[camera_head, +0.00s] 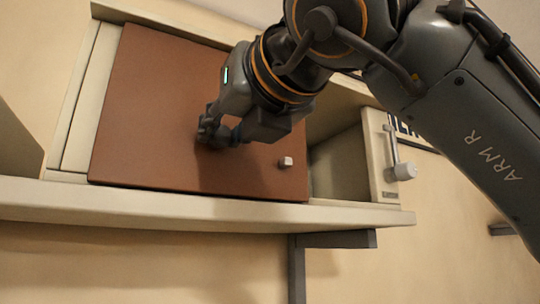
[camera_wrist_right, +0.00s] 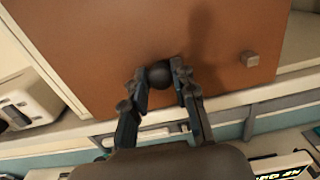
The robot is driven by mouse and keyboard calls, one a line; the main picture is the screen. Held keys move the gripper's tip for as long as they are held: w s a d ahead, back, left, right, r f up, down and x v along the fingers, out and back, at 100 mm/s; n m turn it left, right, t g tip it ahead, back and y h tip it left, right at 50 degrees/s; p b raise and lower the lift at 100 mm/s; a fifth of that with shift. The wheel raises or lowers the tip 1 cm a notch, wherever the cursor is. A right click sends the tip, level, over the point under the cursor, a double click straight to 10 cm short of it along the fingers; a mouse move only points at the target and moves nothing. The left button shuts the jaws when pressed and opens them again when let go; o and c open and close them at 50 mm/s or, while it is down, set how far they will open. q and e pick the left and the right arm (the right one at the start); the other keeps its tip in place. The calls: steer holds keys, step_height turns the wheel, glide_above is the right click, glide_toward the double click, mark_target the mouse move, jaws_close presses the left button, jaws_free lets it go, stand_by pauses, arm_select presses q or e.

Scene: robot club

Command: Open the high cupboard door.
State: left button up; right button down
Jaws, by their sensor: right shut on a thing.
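The cupboard's brown door (camera_head: 160,110) sits in a cream cupboard frame (camera_head: 210,208) high on the wall. A gap on its right side shows part of the cupboard interior (camera_head: 342,165). My right gripper (camera_head: 212,130) is at the front of the door, left of a small pale square piece (camera_head: 285,162) on it. In the wrist view, its two fingers are closed around a dark round knob (camera_wrist_right: 158,75) on the door. In the head view the gripper mostly hides this knob. My left gripper is not in view.
A dark bracket (camera_head: 335,239) is below the cupboard. In the wrist view, a pale device (camera_wrist_right: 28,100) stands at the left below, and other items lie at lower right.

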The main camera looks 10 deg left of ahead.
mark_target(171, 132)
steer(key=s+a, duration=0.2)
steer(key=shift+a+f, duration=0.1)
steer(key=shift+a, duration=0.2)
steer(key=shift+s+a, duration=0.7)
steer(key=shift+a, duration=0.3)
steer(key=shift+s+a, duration=0.15)
steer(key=shift+a, duration=0.1)
steer(key=shift+d, duration=0.2)
steer(key=c, duration=1.1)
jaws_free()
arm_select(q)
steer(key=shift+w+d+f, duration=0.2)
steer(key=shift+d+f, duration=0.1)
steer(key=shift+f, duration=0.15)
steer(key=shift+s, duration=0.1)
